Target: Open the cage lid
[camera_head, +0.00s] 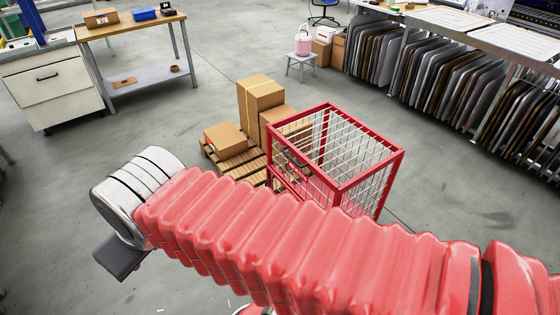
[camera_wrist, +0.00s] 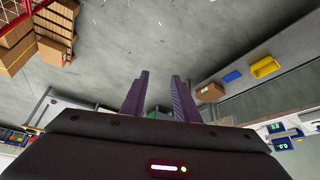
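The cage (camera_head: 338,187) has a red frame and pale wire mesh sides and stands on the floor right of centre in the head view. Its top red frame lies level, and a dark handle (camera_head: 296,160) shows near the top of its left-facing side. I cannot make out clearly whether a separate lid fills the top. My red-sleeved arm hides the cage's lower front. A red and mesh corner of the cage (camera_wrist: 12,10) shows at the upper left of the wrist view. My gripper (camera_wrist: 158,82) has its two dark fingers apart with nothing between them, well away from the cage.
A wooden pallet (camera_head: 253,166) with cardboard boxes (camera_head: 262,92) stands against the cage's left side. A workbench (camera_head: 128,25) and a drawer cabinet (camera_head: 52,85) are at the upper left. Racks of panels (camera_head: 450,80) line the right. The floor at left centre is clear.

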